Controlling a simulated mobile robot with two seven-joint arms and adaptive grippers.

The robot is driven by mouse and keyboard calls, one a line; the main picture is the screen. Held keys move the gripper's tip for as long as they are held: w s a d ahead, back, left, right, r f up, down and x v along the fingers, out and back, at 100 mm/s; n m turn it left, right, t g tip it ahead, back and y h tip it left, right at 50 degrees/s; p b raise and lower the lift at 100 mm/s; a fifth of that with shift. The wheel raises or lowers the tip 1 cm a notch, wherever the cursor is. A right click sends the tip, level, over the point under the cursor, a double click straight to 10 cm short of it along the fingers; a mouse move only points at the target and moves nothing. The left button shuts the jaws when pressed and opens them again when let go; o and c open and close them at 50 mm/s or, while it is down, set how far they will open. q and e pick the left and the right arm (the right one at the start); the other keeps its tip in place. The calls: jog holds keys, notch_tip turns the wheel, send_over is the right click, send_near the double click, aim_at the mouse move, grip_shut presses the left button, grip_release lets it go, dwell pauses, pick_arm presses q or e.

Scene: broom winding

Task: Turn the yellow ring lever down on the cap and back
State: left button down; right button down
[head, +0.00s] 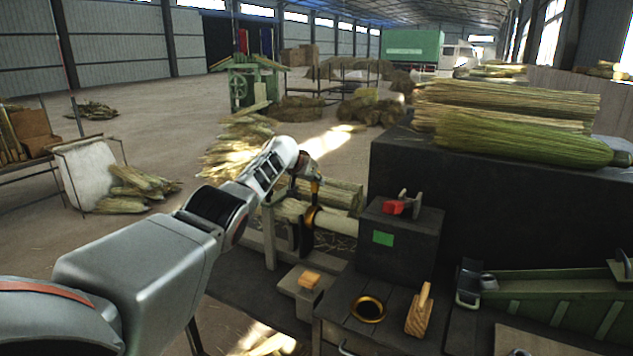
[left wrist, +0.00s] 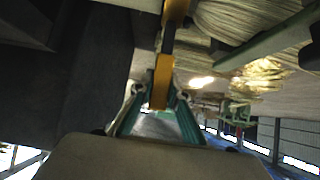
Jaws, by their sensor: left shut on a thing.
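In the left wrist view the yellow lever (left wrist: 161,82) runs as an upright bar between the two fingers of the left gripper (left wrist: 158,104). The ring shape of the lever does not show clearly. My right gripper is not in view.
A black box (head: 400,245) with a green square and red switch stands right of the lever. A brass-rimmed hole (head: 368,309) and a wooden block with a handle (head: 420,312) are on the bench in front. Straw bundles (head: 330,195) lie close behind the gripper.

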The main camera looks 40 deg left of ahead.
pick_arm(q)
jog(key=shift+w+r, duration=0.1)
jog(key=shift+w, duration=0.15)
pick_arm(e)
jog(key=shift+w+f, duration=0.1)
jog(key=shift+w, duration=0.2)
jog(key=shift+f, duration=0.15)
pick_arm(q)
jog(key=c, duration=1.9)
grip_release()
jog(key=shift+w, duration=0.15)
jog(key=shift+s+a, duration=0.1)
jog(key=shift+s, duration=0.1)
jog(key=shift+s+r, duration=0.2)
jog(key=shift+r, duration=0.05)
jog(key=shift+s+r, duration=0.35)
jog(key=shift+s, duration=0.25)
jog(key=shift+d+r+v, duration=0.1)
jog(key=shift+v, duration=2.35)
jog(key=shift+d+r+v, duration=0.1)
jog(key=shift+d+v, duration=0.05)
jog(key=shift+v, duration=2.3)
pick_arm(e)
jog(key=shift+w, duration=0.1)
